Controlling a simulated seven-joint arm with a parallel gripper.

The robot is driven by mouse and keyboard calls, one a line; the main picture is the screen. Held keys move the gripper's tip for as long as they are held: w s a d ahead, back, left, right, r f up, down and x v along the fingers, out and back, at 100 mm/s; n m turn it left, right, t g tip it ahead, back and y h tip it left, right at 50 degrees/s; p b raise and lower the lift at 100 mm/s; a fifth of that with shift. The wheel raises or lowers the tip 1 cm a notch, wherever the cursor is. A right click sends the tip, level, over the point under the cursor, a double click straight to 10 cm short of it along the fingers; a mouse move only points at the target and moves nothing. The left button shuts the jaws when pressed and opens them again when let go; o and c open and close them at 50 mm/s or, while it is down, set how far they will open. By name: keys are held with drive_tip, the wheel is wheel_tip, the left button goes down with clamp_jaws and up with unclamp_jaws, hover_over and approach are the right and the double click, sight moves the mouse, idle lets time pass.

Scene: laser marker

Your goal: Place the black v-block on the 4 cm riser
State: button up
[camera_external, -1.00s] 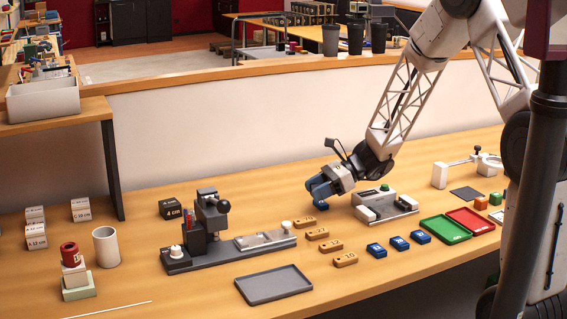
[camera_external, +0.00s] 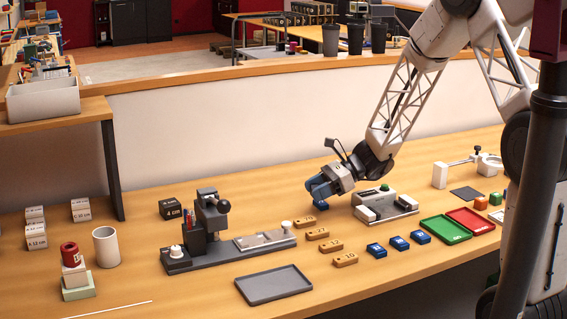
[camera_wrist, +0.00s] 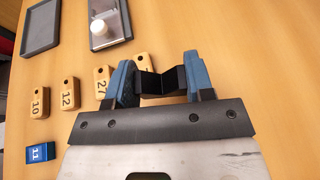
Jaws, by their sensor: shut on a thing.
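The black v-block (camera_wrist: 160,83) is between the two blue fingers of my gripper (camera_wrist: 159,70) in the wrist view, and the fingers are shut on it. In the external view my gripper (camera_external: 320,190) is low over the table, left of the grey device with a green button; the v-block cannot be made out there.
A marking machine (camera_external: 208,220) with a long bed stands between the riser and my gripper. Orange numbered tags (camera_external: 318,234) and blue tags (camera_external: 377,250) lie near my gripper. A grey tray (camera_external: 273,285) lies in front. White labelled blocks (camera_external: 81,210) stand left of the riser.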

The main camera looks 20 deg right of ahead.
drive_tip(key=w+a+r+n+g, duration=0.1)
drive_tip(key=w+a+r, duration=0.1)
drive_tip(key=w+a, duration=0.5)
drive_tip(key=w+a+r, duration=0.2)
drive_tip(key=w+a, duration=0.3)
drive_tip(key=a, duration=0.4)
wheel_tip(320, 180, up, 5)
drive_tip(key=g, duration=0.1)
hover_over(170, 202)
drive_tip(key=shift+a+r+n, duration=0.1)
drive_tip(key=shift+r+n, duration=0.05)
drive_tip(key=shift+n, duration=0.25)
drive_tip(key=shift+f, duration=3.15)
drive_tip(key=shift+f, duration=1.9)
drive_tip(key=shift+f, duration=0.1)
